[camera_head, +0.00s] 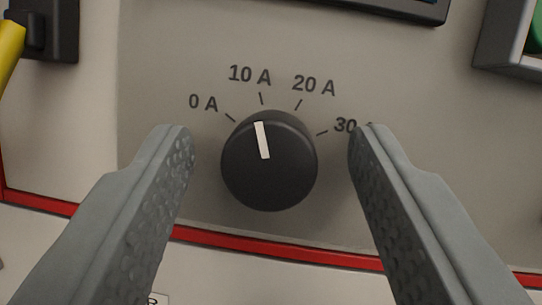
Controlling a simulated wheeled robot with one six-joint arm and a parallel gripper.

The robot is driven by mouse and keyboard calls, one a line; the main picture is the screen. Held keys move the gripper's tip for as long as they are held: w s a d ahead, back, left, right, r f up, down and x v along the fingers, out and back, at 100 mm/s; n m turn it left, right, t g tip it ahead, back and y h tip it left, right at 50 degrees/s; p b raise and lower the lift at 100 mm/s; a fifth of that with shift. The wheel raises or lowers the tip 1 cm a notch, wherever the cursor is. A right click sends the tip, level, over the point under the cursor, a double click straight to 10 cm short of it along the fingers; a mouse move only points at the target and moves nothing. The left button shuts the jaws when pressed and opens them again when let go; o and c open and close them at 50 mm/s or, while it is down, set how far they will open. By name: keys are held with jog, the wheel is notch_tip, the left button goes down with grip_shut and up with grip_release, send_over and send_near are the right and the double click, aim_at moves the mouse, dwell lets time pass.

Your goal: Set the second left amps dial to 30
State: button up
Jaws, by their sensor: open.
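A round black amps dial (270,170) sits on the grey panel in the middle of the head camera view. Its white pointer mark (262,140) points up and slightly left, at the 10 A tick. The printed labels around it read 0 A, 10 A (250,75), 20 A (314,85) and 30 (345,125), the last partly covered by my right finger. My gripper (272,140) is open, with one grey textured finger on each side of the dial. There is a visible gap between each finger and the dial. Nothing is held.
A dark-framed part (400,8) crosses the top edge. A black block (45,30) with a yellow piece (10,45) is at upper left. A grey frame around something green (536,40) is at upper right. A red stripe (270,248) runs below the dial.

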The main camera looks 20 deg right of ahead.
jog(key=c, duration=1)
jog(key=shift+m+h, duration=0.4)
jog(key=shift+m, duration=0.1)
jog(key=m+h, duration=0.1)
jog(key=m, duration=0.2)
jog(key=m+g+h, duration=0.1)
jog(key=m+h, duration=0.1)
jog(key=shift+a+f+m, duration=0.1)
jog(key=shift+a+m, duration=0.05)
jog(key=shift+m, duration=0.25)
jog(key=m+g+h, duration=0.1)
jog(key=m+h, duration=0.1)
jog(key=m, duration=0.3)
jog(key=m+g+h, duration=0.1)
jog(key=m, duration=0.1)
jog(key=m+g+h, duration=0.1)
jog(key=m, duration=0.2)
jog(key=shift+w+a, duration=0.1)
jog(key=shift+a, duration=0.05)
jog(key=shift+m+g+h, duration=0.15)
jog(key=shift+m+g, duration=0.45)
jog(key=shift+m, duration=0.7)
jog(key=shift+m+g+h, duration=0.15)
jog(key=shift+m+g, duration=0.45)
jog(key=shift+m, duration=0.7)
